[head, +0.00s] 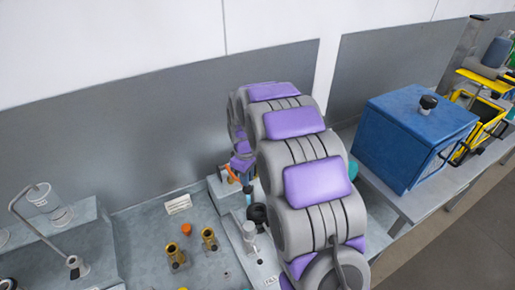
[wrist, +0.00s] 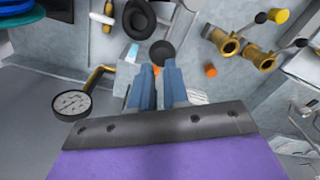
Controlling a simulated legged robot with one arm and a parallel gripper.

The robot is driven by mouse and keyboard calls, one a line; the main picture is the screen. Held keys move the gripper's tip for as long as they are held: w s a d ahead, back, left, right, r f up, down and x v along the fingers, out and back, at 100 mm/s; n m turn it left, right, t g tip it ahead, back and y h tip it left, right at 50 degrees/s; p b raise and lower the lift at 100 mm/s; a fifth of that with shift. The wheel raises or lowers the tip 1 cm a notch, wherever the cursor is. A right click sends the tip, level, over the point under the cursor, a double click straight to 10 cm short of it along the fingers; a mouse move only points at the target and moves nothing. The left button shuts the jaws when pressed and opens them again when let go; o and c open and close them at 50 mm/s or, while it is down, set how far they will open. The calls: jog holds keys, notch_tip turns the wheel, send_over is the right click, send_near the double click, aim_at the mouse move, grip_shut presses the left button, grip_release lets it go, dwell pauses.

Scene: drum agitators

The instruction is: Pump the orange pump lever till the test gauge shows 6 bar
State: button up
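In the wrist view, my gripper's (wrist: 160,72) two blue fingers have a narrow gap between them. A dark round knob (wrist: 162,53) sits right at the fingertips, with a sliver of orange near it. I cannot tell whether the fingers touch or hold it. In the head view, an orange part (head: 232,173), perhaps the pump lever, shows beside my arm, which hides most of it. A round gauge (wrist: 72,102) with a pale face on a brass-coloured pipe is at the left of the wrist view. Its reading is too small to make out.
Brass valves (head: 208,240) and an orange cap (head: 187,229) stand on the grey bench left of my arm. A small white label block (head: 178,204) lies behind them. A blue box (head: 412,135) stands to the right. A grey wall panel closes off the back.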

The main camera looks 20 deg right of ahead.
jog(key=shift+s+r, duration=0.1)
jog(key=s+a+r, duration=0.3)
jog(key=s+r, duration=0.1)
jog(key=s, duration=0.2)
jog(key=shift+s+a+r, duration=0.35)
jog(key=shift+a+r, duration=0.05)
